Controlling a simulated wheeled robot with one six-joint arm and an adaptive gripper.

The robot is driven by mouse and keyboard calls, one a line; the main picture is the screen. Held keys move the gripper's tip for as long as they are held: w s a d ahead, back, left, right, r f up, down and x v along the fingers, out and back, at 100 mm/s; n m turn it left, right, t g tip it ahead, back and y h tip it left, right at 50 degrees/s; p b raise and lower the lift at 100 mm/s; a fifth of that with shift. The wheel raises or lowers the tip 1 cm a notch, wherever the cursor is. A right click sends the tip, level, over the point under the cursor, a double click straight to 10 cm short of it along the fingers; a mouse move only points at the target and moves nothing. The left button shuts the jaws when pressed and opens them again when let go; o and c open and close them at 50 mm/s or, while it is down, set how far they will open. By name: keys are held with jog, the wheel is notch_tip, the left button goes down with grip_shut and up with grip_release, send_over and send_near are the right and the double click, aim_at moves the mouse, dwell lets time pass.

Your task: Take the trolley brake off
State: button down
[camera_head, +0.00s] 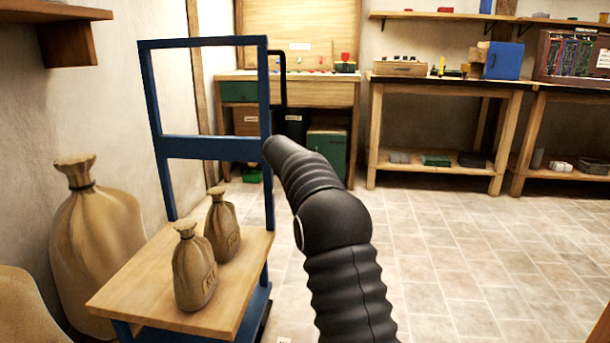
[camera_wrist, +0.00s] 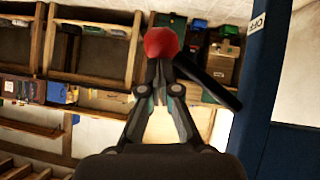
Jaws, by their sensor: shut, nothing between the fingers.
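The trolley is a blue metal frame (camera_head: 200,147) with a wooden deck (camera_head: 130,292), at the left in the head view. A black brake lever (camera_head: 283,80) hangs beside its right post. In the wrist view the lever (camera_wrist: 207,80) slants away from a red knob (camera_wrist: 160,41). A blue trolley post (camera_wrist: 262,85) there bears an "OFF" label (camera_wrist: 257,23). My gripper (camera_wrist: 160,66) is shut and empty, its tips pointing at the knob. I cannot tell whether they touch it. My black arm hides the gripper in the head view.
Two small sacks (camera_head: 194,270) (camera_head: 222,228) stand on the trolley deck. A big sack (camera_head: 95,245) stands by the left wall. Wooden benches (camera_head: 445,87) line the back. The tiled floor (camera_head: 455,255) at the right is clear.

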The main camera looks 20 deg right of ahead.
dwell(0.5)
jog(key=w+d+r+p+v, duration=0.1)
jog(key=r+p+v, duration=0.1)
jog(key=v, duration=1)
jog(key=shift+r, duration=0.35)
jog(key=shift+s+a, duration=0.1)
